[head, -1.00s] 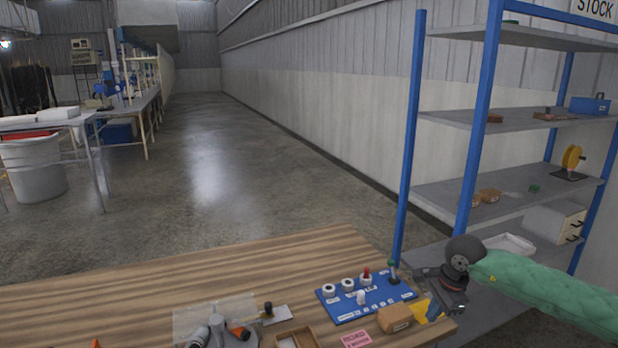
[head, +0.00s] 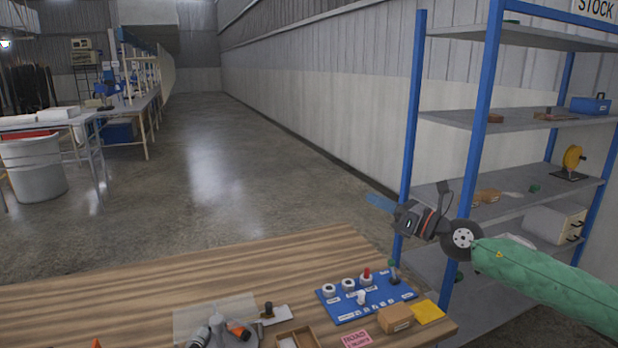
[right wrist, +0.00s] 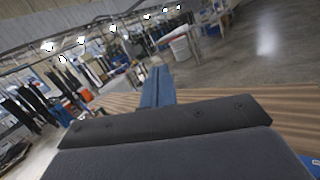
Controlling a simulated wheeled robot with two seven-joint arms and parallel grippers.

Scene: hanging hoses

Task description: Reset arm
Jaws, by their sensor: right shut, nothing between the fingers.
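My right gripper (head: 380,203) is in front of the shelf's left blue post in the head view, raised above the right end of the table. Its blue fingers are together, point left and hold nothing. In the right wrist view the closed blue fingers (right wrist: 157,88) point away over the wooden table edge toward the hall. My right arm in its green sleeve (head: 545,285) comes in from the lower right. My left gripper is not in the head view.
The wooden table (head: 150,295) carries a blue panel with knobs (head: 350,310), a cardboard box (head: 395,317), a yellow pad (head: 428,312) and a wooden tray (head: 310,338). The blue-posted shelf (head: 475,120) stands close to my right arm. The floor beyond the table is clear.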

